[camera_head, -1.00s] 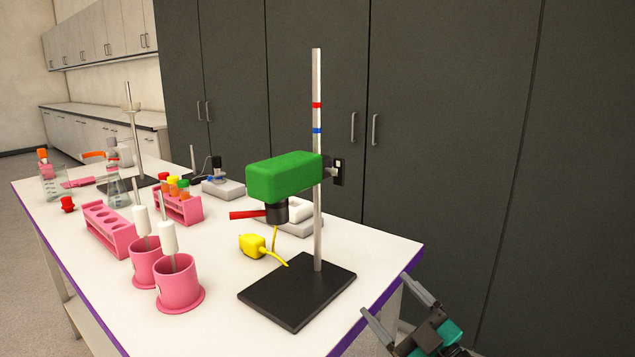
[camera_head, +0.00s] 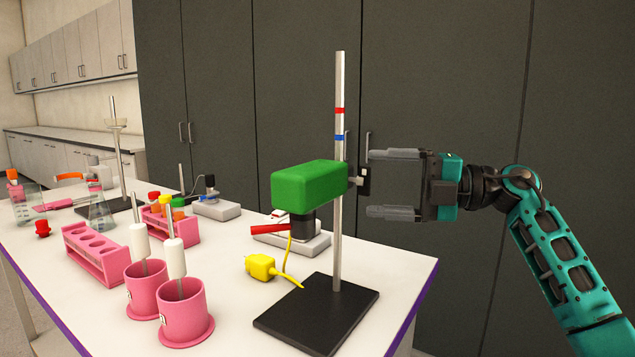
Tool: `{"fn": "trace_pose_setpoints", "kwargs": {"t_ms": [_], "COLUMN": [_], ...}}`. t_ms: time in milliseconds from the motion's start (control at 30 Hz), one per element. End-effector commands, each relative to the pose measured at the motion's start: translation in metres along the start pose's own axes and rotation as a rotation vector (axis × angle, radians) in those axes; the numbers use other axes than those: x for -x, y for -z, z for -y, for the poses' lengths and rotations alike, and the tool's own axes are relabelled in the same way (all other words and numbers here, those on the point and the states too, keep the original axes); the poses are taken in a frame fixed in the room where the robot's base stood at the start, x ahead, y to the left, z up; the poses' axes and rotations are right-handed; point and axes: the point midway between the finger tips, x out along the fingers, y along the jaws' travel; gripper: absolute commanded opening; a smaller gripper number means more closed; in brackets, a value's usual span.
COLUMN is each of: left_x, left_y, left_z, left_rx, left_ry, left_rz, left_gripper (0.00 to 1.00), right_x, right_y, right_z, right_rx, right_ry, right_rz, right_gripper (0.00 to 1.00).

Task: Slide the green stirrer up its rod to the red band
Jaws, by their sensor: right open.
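The green stirrer (camera_head: 308,184) is clamped on an upright metal rod (camera_head: 338,240) that rises from a black base plate (camera_head: 318,314) near the table's right end. A dark clamp piece (camera_head: 363,181) sticks out on the right side of the rod. The red band (camera_head: 340,111) is well above the stirrer, with a blue band (camera_head: 340,138) just below it. My right gripper (camera_head: 392,183) is open and empty, right of the rod at the stirrer's height. Its fingers point left, one above and one below the clamp piece's level; contact cannot be told. My left gripper is out of view.
A yellow plug (camera_head: 261,266) with a cord lies left of the base. Pink cups (camera_head: 184,314) with white-handled tools, a pink rack (camera_head: 96,254) and a white device (camera_head: 285,240) stand on the white table. Dark cabinets (camera_head: 455,90) are behind.

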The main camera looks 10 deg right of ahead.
Motion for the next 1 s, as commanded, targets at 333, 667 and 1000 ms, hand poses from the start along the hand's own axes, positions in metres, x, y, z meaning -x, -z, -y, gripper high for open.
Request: {"fn": "trace_pose_setpoints", "kwargs": {"t_ms": [333,667,1000], "left_x": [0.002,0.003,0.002], "left_y": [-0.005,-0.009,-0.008], "left_z": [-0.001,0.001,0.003], "left_rx": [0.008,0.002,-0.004], "left_ry": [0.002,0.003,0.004], "left_rz": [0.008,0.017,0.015], "left_gripper": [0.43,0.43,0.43], "right_x": [-0.074,-0.103,-0.104], "right_y": [0.001,0.0,0.0], "right_z": [-0.001,0.0,0.0], "right_rx": [0.0,0.0,0.001], "right_ry": [-0.005,-0.002,-0.003], "right_rz": [-0.004,0.0,0.0], "right_gripper": [0.84,0.84,0.77]}}
